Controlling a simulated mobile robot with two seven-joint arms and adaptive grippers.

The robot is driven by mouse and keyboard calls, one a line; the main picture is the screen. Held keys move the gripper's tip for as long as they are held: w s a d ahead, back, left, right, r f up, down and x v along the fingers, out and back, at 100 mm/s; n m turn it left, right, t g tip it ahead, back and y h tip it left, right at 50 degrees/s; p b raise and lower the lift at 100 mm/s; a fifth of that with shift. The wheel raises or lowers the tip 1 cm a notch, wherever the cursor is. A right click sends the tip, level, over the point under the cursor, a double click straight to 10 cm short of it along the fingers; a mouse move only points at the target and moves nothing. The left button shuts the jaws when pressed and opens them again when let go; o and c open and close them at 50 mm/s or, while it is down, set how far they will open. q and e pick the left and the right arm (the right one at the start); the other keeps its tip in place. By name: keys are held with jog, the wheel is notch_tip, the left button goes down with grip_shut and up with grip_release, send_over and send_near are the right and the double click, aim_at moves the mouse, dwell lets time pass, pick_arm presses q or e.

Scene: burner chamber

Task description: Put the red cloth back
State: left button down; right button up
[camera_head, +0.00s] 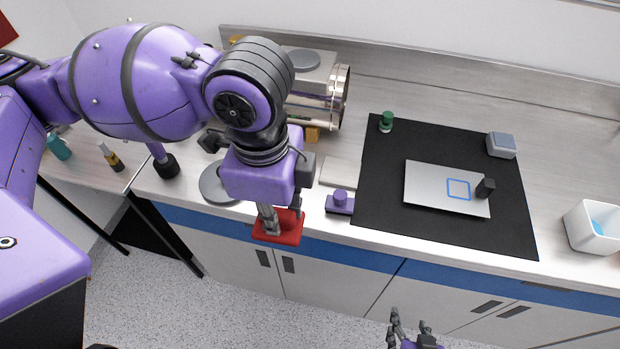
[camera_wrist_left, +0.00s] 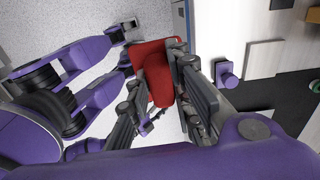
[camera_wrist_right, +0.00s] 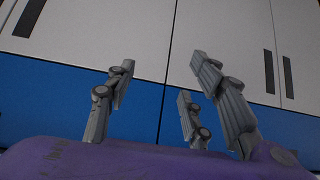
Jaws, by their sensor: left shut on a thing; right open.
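The red cloth (camera_head: 279,228) is held in my left gripper (camera_head: 272,222), in front of the counter's front edge. In the left wrist view the folded red cloth (camera_wrist_left: 153,62) sits between the fingers of my left gripper (camera_wrist_left: 160,95), with grey floor behind it. The fingers are shut on it and partly hide it. My right gripper (camera_head: 410,328) is low at the bottom of the head view, in front of the cabinets. In the right wrist view my right gripper (camera_wrist_right: 165,90) is open and empty, facing the cabinet front.
A purple knobbed block (camera_head: 340,203) stands near the counter edge, right of the cloth. A grey disc (camera_head: 218,186) lies left of it. Behind is a metal cylinder apparatus (camera_head: 325,98). A black mat (camera_head: 380,180) holds a silver plate (camera_head: 425,185). A white bin (camera_head: 590,230) stands far right.

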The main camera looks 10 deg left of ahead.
pick_arm(q)
jog(key=shift+w+a+f, duration=0.15)
jog(key=shift+w+f, duration=0.05)
jog(key=shift+w, duration=0.1)
jog(key=shift+m, duration=0.3)
jog(key=w+f+b, duration=0.1)
jog(key=w+f, duration=0.1)
jog(key=w, duration=0.2)
jog(key=w+a+f+b, duration=0.1)
jog(key=w+f, duration=0.2)
jog(key=w, duration=0.1)
jog(key=w+f+b, duration=0.2)
jog(key=w+f, duration=0.1)
jog(key=w, duration=0.1)
jog(key=shift+w+a+f, duration=0.1)
jog(key=shift+w+a, duration=0.15)
jog(key=shift+w+f, duration=0.55)
jog(key=shift+f, duration=0.05)
jog(key=f, duration=0.3)
jog(key=shift+w+f+b, duration=0.2)
jog(key=shift+w+b, duration=0.05)
jog(key=shift+b, duration=0.15)
pick_arm(e)
jog(key=shift+g, duration=0.4)
jog(key=f, duration=0.1)
jog(key=s+f, duration=0.1)
jog(key=f, duration=0.1)
jog(key=s+d+f, duration=0.1)
jog(key=shift+f, duration=0.4)
